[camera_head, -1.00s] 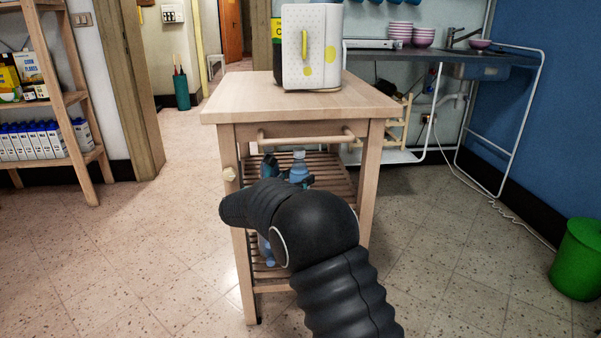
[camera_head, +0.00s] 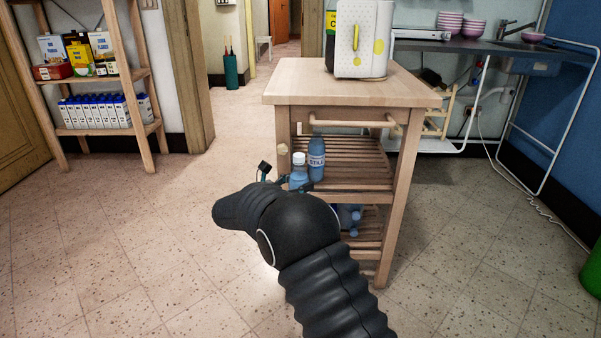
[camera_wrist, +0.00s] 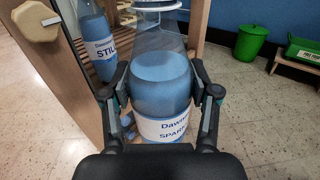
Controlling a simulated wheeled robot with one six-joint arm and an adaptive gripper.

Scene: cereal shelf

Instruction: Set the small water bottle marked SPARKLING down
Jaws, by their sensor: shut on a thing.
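The small SPARKLING water bottle (camera_wrist: 162,85) is upright, clear with blue-tinted water and a white label. My gripper (camera_wrist: 160,80) is shut around its body from both sides. In the head view the white-capped bottle (camera_head: 299,174) is at the cart's front left leg, and my arm hides its lower part. The wrist view shows no surface directly under it. A bottle marked STILL (camera_head: 316,158) stands on the middle slatted shelf of the wooden cart (camera_head: 345,97), just right of the held one; it also shows in the wrist view (camera_wrist: 98,45).
Blue bottles (camera_head: 349,217) lie on the cart's lower shelf. A wooden knob (camera_wrist: 36,21) sticks out beside the cart leg. Shelves with cartons (camera_head: 100,112) stand at left. The floor left of the cart is clear.

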